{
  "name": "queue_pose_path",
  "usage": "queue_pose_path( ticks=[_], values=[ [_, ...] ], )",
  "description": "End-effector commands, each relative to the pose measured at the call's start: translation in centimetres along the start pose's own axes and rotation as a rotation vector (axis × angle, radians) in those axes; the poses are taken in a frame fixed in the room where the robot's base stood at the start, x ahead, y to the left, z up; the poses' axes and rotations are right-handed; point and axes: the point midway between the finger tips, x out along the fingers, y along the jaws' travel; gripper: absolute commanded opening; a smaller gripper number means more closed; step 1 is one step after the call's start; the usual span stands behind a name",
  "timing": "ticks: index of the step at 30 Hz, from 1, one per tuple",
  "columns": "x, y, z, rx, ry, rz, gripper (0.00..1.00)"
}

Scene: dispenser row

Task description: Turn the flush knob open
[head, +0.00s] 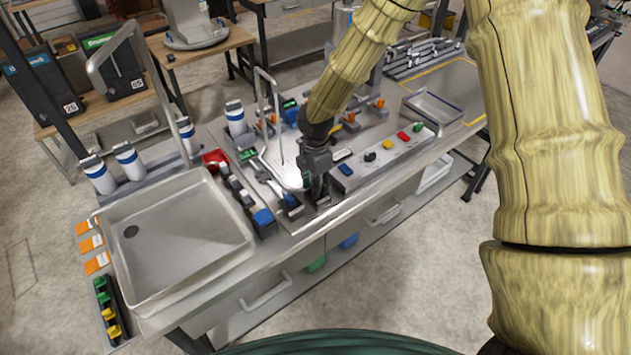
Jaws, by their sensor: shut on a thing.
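My gripper (318,188) is dark and points down at the front of the steel counter, right of the sink. It is shut on a small part there, which its fingers mostly hide. I cannot tell for sure whether that part is the flush knob. A black knob (370,157) sits on the grey control panel to the right, apart from the gripper.
A large steel sink (180,285) with a tall bent tap (150,60) is at left. Blue-banded white canisters (127,160) stand behind it. The control panel also carries blue, yellow, red and green buttons (403,137). A small steel basin (432,105) is at right.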

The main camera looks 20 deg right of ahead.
Motion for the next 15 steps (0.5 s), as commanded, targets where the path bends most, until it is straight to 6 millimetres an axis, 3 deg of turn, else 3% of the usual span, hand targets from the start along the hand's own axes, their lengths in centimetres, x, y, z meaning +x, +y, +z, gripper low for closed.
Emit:
queue_pose_path(
  ticks=[15],
  values=[
    [-0.15,0.17,0.07,-0.096,-0.001,0.004,0.10]
  ],
)
